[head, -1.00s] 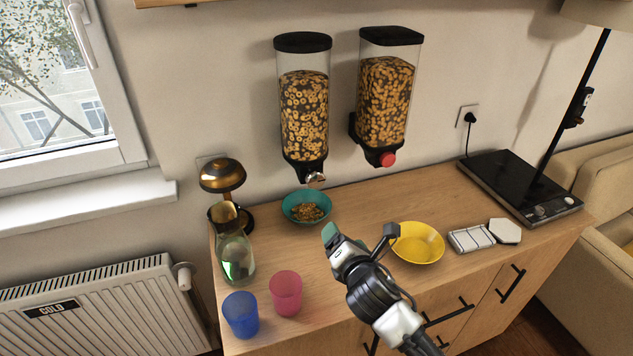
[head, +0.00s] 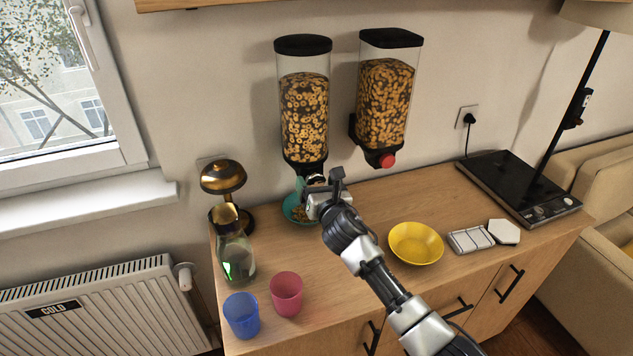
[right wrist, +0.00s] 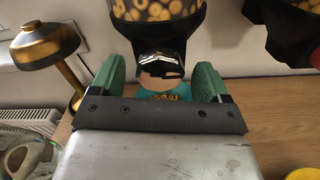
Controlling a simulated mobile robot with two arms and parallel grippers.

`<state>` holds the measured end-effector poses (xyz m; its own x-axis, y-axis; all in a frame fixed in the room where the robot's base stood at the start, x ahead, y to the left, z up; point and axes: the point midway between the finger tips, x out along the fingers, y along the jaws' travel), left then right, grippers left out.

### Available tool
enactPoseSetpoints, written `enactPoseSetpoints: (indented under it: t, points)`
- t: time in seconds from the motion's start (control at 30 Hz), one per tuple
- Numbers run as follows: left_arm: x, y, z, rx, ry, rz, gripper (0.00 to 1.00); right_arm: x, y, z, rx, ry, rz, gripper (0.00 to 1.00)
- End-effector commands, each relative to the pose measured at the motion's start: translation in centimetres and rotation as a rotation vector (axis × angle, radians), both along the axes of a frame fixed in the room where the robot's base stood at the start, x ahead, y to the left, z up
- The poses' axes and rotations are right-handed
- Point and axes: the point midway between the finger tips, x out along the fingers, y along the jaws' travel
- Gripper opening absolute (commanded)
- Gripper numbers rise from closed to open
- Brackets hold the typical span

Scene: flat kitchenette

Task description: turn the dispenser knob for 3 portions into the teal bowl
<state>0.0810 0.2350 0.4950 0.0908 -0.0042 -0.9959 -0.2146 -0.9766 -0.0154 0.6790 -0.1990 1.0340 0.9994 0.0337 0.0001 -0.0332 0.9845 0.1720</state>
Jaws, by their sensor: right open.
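The left dispenser (head: 305,115) is clear with a black lid, full of ring cereal; its shiny metal knob (right wrist: 160,66) is at the bottom. My right gripper (head: 316,184) is open in front of that knob. In the right wrist view its two green fingers (right wrist: 160,78) stand left and right of the knob; I cannot tell whether they touch it. The teal bowl (head: 289,211) sits under this outlet with some cereal in it, partly hidden by my gripper. It also shows behind the fingers in the right wrist view (right wrist: 180,88). My left gripper is not in view.
A second dispenser (head: 385,105) with a red knob (head: 388,161) hangs to the right. A yellow bowl (head: 416,244), pink cup (head: 286,294), blue cup (head: 241,315), glass carafe (head: 236,258), brass lamp (head: 223,178) and black hob (head: 520,186) stand on the counter.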

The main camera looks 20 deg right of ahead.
Motion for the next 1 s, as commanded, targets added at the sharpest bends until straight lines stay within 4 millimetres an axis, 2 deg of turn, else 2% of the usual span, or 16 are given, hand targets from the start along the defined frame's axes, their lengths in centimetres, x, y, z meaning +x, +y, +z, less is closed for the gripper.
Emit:
enactPoseSetpoints:
  t: [0.13,0.4,0.7,1.0]
  points:
    - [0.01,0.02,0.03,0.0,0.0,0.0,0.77,0.68,0.05,0.02,0.0,0.0,0.001,0.77]
    - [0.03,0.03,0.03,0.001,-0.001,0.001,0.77,0.73,0.05,-0.01,0.001,0.0,0.001,0.75]
    - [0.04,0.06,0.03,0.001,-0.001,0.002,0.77,0.71,0.04,-0.03,0.001,0.001,0.0,0.29]
    - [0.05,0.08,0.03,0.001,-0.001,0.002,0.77,0.71,0.04,-0.03,0.033,0.002,0.0,0.27]
